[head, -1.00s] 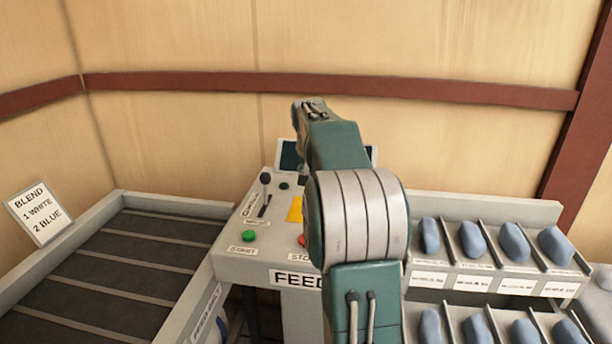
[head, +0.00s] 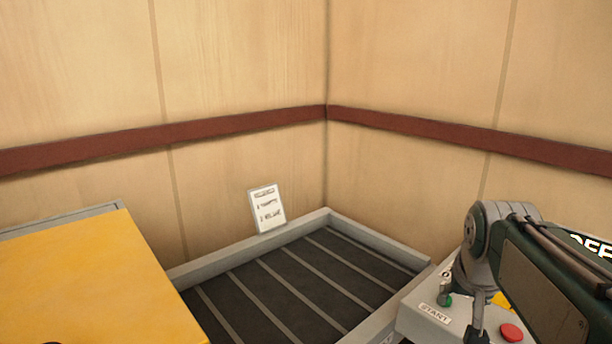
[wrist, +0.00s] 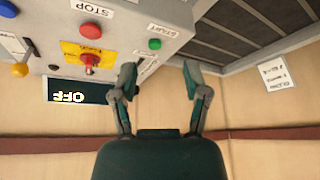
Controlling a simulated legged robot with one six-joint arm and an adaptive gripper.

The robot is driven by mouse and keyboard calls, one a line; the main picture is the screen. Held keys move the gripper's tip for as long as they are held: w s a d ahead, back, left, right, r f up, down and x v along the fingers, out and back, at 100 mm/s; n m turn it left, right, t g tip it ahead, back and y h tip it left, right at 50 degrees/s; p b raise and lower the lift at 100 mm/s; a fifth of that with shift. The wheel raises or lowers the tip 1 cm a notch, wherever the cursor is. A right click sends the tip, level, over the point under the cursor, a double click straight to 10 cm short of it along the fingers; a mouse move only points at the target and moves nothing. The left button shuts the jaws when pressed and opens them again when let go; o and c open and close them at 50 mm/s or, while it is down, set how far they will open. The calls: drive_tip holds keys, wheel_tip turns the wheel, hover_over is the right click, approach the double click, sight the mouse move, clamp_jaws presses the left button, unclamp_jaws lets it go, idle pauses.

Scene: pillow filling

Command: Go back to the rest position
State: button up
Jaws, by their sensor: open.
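My gripper (wrist: 159,72) is open and empty in the wrist view, its two fingers spread apart in front of the grey control console (wrist: 120,62). No object is between the fingers. The wrist picture is upside down. The console shows a green START button (wrist: 155,44), a red STOP button (wrist: 92,30), a red knob (wrist: 90,61) on a yellow plate, and a dark screen (wrist: 82,92) reading OFF. In the head view, my arm is folded at the lower right over the console (head: 420,318) and hides much of it. The fingers are not clear there.
A slatted dark bed with a pale rim (head: 345,231) lies in the corner, left of the console. A white card (head: 267,208) leans at its back rim. A large yellow surface (head: 85,285) fills the lower left. Wooden walls with a red-brown rail (head: 230,127) close off the back.

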drive_tip(key=s+a+f+n, duration=0.2)
drive_tip(key=s+a+f, duration=0.1)
drive_tip(key=s+a, duration=0.2)
drive_tip(key=s+a+f+n+y, duration=0.1)
drive_tip(key=s+a+f, duration=0.3)
drive_tip(key=s, duration=0.4)
drive_tip(key=shift+s+a+f+n+t+y, duration=0.2)
drive_tip(key=shift+s+a+n+t+y, duration=0.1)
drive_tip(key=shift+s+a+n, duration=0.15)
drive_tip(key=shift+w+d, duration=0.1)
drive_tip(key=shift+d, duration=0.1)
